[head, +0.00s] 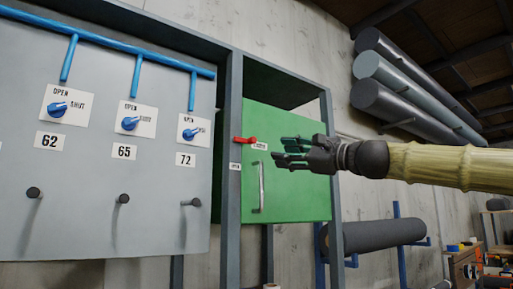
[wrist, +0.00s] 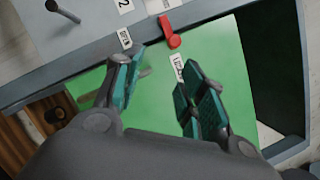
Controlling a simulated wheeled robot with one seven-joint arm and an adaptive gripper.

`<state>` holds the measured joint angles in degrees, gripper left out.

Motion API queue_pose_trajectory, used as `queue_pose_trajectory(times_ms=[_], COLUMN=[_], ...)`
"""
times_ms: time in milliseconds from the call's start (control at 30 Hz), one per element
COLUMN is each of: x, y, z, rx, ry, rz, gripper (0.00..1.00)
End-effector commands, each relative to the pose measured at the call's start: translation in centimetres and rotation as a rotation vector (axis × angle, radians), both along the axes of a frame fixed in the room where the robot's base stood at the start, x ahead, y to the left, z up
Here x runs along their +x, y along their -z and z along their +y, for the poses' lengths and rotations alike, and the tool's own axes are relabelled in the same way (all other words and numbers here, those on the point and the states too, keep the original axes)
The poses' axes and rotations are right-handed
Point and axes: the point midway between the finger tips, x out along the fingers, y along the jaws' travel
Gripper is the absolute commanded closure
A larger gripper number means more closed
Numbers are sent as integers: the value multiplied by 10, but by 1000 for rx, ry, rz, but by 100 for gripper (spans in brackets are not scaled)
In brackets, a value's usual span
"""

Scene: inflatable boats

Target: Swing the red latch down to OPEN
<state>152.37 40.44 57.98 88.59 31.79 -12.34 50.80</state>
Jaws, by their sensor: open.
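The red latch (head: 245,140) sits near the upper left edge of the green cabinet door (head: 290,190), lying about level in the head view. One small label (head: 235,166) is on the frame below left of it, and another (head: 259,146) is on the door to its right. My gripper (head: 280,153) is in front of the door, to the right of the latch. In the wrist view the red latch (wrist: 169,32) lies ahead of the open, empty fingers (wrist: 155,85), apart from them. The frame label (wrist: 125,38) and door label (wrist: 177,68) also show there.
A vertical door handle (head: 261,186) is below the latch. Left of the frame post is a grey panel (head: 100,215) with blue knobs and dark pegs. Rolled tubes (head: 405,85) hang at upper right, and a dark roll (head: 375,235) rests on a blue rack below.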

Motion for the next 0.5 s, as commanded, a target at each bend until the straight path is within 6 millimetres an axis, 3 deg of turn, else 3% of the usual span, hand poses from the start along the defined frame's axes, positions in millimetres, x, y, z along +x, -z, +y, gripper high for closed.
queue_pose_trajectory(times_ms=[33, 167, 500], x=[-5, -10, 17], y=[-12, -25, -37], z=[-4, -2, 38], rx=[13, 28, 28], ry=[-7, -19, -23], rz=[-7, -12, -11], gripper=[59, 59, 59])
